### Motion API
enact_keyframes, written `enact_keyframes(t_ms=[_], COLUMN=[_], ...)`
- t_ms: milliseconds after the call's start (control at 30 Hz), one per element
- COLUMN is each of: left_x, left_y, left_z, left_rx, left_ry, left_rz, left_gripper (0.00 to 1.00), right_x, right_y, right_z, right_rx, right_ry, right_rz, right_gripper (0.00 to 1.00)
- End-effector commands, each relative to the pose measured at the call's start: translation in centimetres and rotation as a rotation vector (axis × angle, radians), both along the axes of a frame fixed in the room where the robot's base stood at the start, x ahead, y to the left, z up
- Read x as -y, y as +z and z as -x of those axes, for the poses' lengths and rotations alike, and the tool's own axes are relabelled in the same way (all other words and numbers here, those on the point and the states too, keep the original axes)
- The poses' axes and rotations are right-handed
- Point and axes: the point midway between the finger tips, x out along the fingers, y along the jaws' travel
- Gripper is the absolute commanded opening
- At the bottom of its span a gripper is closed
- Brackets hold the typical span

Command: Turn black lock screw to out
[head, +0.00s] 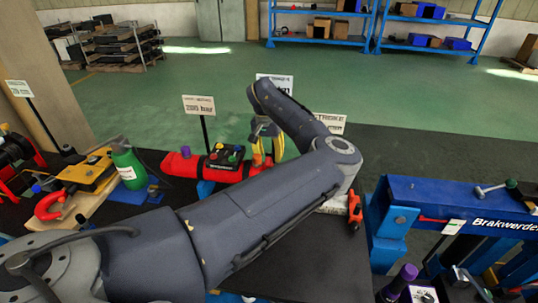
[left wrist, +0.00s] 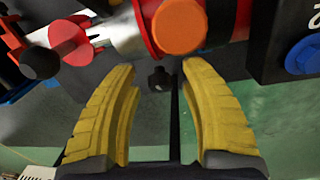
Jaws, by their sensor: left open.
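My left gripper (head: 267,150) is above the far end of a red cylinder unit (head: 180,164) in the head view. In the left wrist view its yellow fingers (left wrist: 157,72) are spread open with nothing gripped. A small black knob (left wrist: 160,80), which looks like a lock screw, shows in the gap between the fingertips, below an orange round cap (left wrist: 180,27). Whether a finger touches the knob cannot be told. Another black knob (left wrist: 40,62) is at the left, beside a red disc (left wrist: 70,40). My right gripper is not seen.
A control box with coloured knobs (head: 224,155) sits by the red unit, with a sign (head: 199,106) behind. A green bottle (head: 128,168) and yellow device (head: 88,172) stand left. Blue shelves (head: 320,41) stand far back.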

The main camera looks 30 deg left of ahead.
Motion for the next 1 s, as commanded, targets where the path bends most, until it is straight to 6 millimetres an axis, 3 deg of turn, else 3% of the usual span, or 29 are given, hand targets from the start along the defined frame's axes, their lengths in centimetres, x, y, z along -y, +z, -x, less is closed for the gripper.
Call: enact_keyframes(t_ms=[167, 567, 1000], left_x=[0.01, -0.01, 0.00], left_y=[0.01, 0.04, 0.10], left_z=[-0.01, -0.01, -0.08], left_rx=[0.000, 0.000, 0.001], left_ry=[0.000, 0.000, 0.010], left_rz=[0.000, 0.000, -0.006], left_gripper=[0.47, 0.01, 0.00], right_x=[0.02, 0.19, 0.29], right_y=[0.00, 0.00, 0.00], right_z=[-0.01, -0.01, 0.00], right_rx=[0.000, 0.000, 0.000], right_ry=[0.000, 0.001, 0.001], right_rz=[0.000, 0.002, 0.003], right_gripper=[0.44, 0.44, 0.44])
